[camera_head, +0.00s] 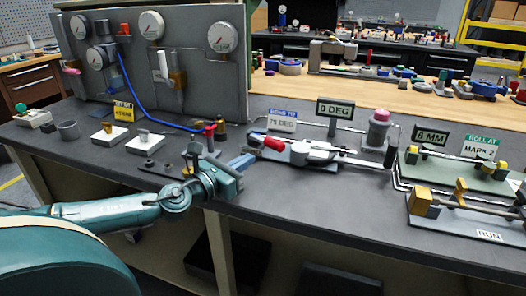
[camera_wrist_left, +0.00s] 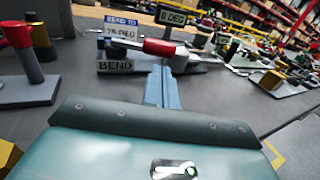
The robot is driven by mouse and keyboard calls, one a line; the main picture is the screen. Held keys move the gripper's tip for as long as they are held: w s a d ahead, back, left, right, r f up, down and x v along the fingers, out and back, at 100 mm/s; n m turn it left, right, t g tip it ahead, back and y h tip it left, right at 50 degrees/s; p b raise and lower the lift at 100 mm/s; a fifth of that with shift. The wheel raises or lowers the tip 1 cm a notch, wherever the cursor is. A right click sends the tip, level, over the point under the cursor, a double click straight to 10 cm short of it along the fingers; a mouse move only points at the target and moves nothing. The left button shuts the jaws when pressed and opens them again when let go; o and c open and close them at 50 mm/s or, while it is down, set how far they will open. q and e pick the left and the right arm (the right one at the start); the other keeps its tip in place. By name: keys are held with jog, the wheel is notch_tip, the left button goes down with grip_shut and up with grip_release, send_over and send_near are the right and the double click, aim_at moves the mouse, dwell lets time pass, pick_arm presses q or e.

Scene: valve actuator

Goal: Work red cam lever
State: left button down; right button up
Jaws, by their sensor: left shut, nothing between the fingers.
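A lever with a red grip (camera_head: 273,145) lies over a grey bending fixture (camera_head: 290,156) in the head view. The red grip shows again in the wrist view (camera_wrist_left: 160,47), just beyond my fingertips. My left gripper (camera_head: 248,159) has its blue fingers closed together and empty, and points at the grip from the left and front. The fingers also show in the wrist view (camera_wrist_left: 161,75). The tips look close to the grip; whether they touch it I cannot tell. My right gripper is in neither view.
A "BEND TO 75 DEG" sign (camera_head: 283,120) and a "0 DEG" sign (camera_head: 335,110) stand behind the fixture. A red-topped post (camera_head: 209,130) stands left of it. A gauge panel (camera_head: 185,70) is behind at left. A yellow-blocked "RUN" fixture (camera_head: 450,215) stands at right.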

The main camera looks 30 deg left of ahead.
aim_at(275, 148)
pick_arm(q)
jog(key=w, duration=0.1)
jog(key=w+p, duration=0.1)
jog(key=w, duration=0.1)
jog(key=w+d, duration=0.1)
jog(key=w, duration=0.1)
jog(key=shift+w+r, duration=0.1)
jog(key=shift+w, duration=0.1)
jog(key=shift+w+p, duration=0.35)
jog(key=shift+w, duration=0.35)
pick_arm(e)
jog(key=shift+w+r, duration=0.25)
